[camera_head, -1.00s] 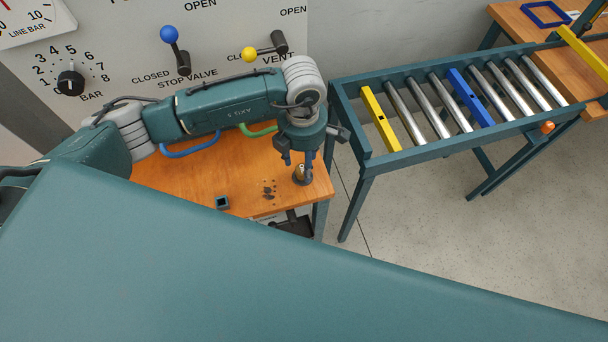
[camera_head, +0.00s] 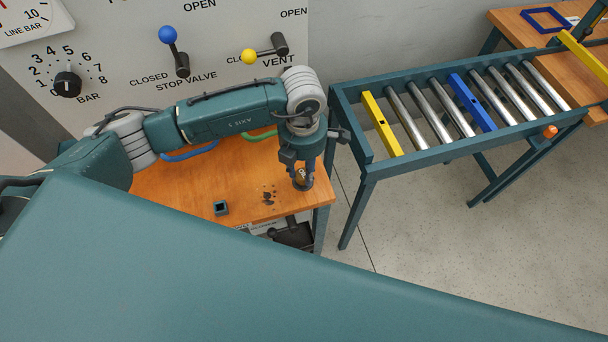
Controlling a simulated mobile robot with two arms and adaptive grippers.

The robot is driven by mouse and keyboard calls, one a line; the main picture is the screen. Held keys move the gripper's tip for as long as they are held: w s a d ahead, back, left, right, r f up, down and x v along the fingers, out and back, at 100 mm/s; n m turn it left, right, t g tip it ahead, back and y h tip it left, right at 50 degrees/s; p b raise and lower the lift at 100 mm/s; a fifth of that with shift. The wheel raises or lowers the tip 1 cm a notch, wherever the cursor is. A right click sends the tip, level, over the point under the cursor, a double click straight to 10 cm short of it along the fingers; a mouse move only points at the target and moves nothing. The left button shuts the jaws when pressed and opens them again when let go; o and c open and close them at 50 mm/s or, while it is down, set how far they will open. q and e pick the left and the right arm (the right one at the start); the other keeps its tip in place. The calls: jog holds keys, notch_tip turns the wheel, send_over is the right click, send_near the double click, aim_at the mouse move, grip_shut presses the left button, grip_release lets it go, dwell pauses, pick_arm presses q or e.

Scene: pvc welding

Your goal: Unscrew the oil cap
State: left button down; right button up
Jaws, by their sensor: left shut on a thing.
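The oil cap (camera_head: 300,174) is a small brass-coloured piece on a dark round base, near the right front corner of the wooden table (camera_head: 185,193). My left gripper (camera_head: 302,182) points straight down over it, with its fingers on either side of the cap, shut on it. The fingers hide much of the cap, and I cannot tell whether it has turned. My right gripper is out of view.
Behind is a panel with a stop valve (camera_head: 182,66) and a vent lever (camera_head: 279,44). A roller conveyor (camera_head: 368,158) stands close on the right.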

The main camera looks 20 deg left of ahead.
pick_arm(q)
jog(key=n, duration=0.3)
jog(key=n+p, duration=0.1)
jog(key=n, duration=0.3)
jog(key=shift+n, duration=1.1)
